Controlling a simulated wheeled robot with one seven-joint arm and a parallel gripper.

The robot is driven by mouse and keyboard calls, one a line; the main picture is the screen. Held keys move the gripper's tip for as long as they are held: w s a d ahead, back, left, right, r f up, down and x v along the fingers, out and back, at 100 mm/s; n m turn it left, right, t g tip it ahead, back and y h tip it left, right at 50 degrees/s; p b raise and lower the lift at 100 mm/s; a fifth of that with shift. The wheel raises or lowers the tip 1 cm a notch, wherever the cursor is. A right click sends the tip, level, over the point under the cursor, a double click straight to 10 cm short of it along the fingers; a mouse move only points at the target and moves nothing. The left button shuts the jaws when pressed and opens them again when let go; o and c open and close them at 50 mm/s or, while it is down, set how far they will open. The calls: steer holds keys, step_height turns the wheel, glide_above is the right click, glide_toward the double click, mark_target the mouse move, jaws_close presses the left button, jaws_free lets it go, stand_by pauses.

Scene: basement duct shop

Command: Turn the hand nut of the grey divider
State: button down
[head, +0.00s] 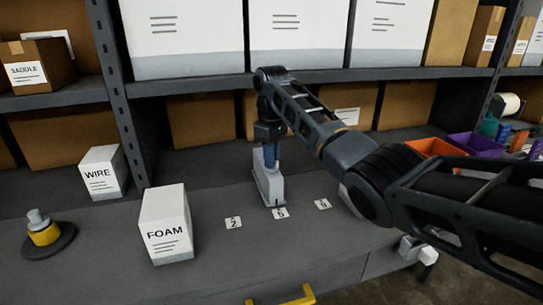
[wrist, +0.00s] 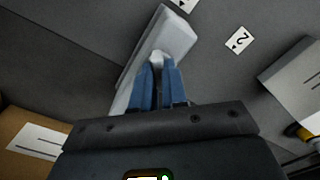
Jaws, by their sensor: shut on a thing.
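The grey divider (head: 270,188) stands upright on the workbench, behind the small card marked 6 (head: 281,213). My gripper (head: 270,158) points down at its top from above. In the wrist view the pale divider (wrist: 170,36) runs diagonally beneath the blue fingers. The fingers (wrist: 158,70) are closed on a small pale piece, the hand nut (wrist: 157,58), at the divider. Most of the nut is hidden between the fingers, so how far it is turned cannot be seen.
A FOAM box (head: 165,230) and a WIRE box (head: 103,172) stand to the left, with a yellow-banded grey piece (head: 44,234) beyond them. Cards marked 2 (head: 233,222) and another number (head: 323,203) lie nearby. Orange (head: 432,147) and purple (head: 470,144) bins stand right. A shelf upright (head: 122,100) rises behind.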

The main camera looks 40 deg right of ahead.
steer(key=m, duration=0.4)
steer(key=shift+m, duration=2.2)
steer(key=c, duration=1.2)
jaws_free()
steer(key=shift+o, duration=0.2)
step_height(320, 180, up, 6)
steer(key=shift+d+f, duration=0.1)
steer(key=shift+d, duration=0.05)
steer(key=shift+r, duration=0.95)
